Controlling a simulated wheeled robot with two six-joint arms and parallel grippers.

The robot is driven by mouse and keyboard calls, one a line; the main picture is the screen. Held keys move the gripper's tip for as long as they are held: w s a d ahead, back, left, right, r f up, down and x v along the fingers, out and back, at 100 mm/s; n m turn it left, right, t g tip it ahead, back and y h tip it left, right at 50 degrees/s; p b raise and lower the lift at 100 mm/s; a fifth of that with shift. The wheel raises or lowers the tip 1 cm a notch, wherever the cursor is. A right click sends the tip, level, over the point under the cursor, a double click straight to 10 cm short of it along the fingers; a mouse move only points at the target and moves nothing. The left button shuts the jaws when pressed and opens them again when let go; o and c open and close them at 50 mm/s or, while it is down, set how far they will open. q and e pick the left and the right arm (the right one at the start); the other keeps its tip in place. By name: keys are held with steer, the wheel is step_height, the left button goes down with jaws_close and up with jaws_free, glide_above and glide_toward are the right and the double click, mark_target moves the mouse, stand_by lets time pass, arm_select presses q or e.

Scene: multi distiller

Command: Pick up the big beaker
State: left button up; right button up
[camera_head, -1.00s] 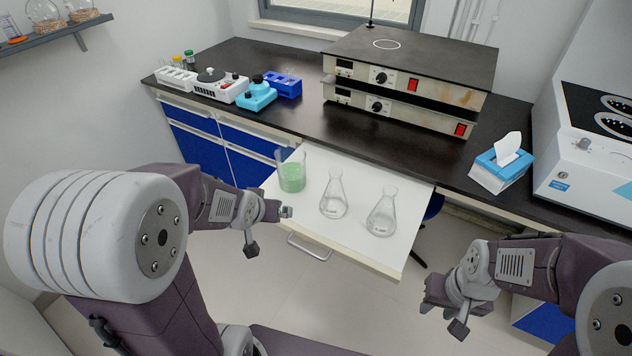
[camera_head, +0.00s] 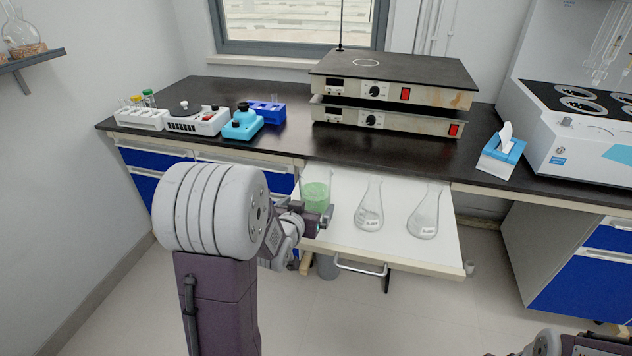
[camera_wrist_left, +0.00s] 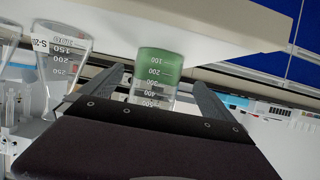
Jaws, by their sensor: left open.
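The big beaker (camera_head: 316,191), clear glass with green liquid, stands on the white pull-out board at its left end. My left gripper (camera_head: 318,221) is at the front of the beaker, partly hidden by my own arm. In the left wrist view the picture is turned over, and the beaker (camera_wrist_left: 158,70) shows between the two open fingers (camera_wrist_left: 158,78). The fingers stand apart on either side of it, with no clear contact. Only part of my right arm shows at the bottom right of the head view; its fingers are out of the frame.
Two conical flasks (camera_head: 369,208) (camera_head: 424,214) stand to the right of the beaker on the white board (camera_head: 394,252). Behind it, the black bench (camera_head: 280,150) holds stacked hotplates (camera_head: 392,90), a blue device (camera_head: 243,124) and a tissue box (camera_head: 500,160).

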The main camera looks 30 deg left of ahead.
mark_target(319, 164)
arm_select(q)
steer(key=shift+w+a+f+b, duration=0.15)
steer(key=shift+w+f+b, duration=0.3)
steer(key=shift+b, duration=0.2)
steer(key=x, duration=0.4)
steer(key=b+x, duration=0.1)
steer(key=x, duration=0.1)
steer(key=shift+w+r, duration=0.25)
steer(key=shift+r, duration=0.2)
arm_select(e)
steer(key=shift+f, duration=0.65)
arm_select(q)
steer(key=c, duration=2)
steer(key=shift+r, duration=0.2)
arm_select(e)
steer(key=shift+r, duration=0.1)
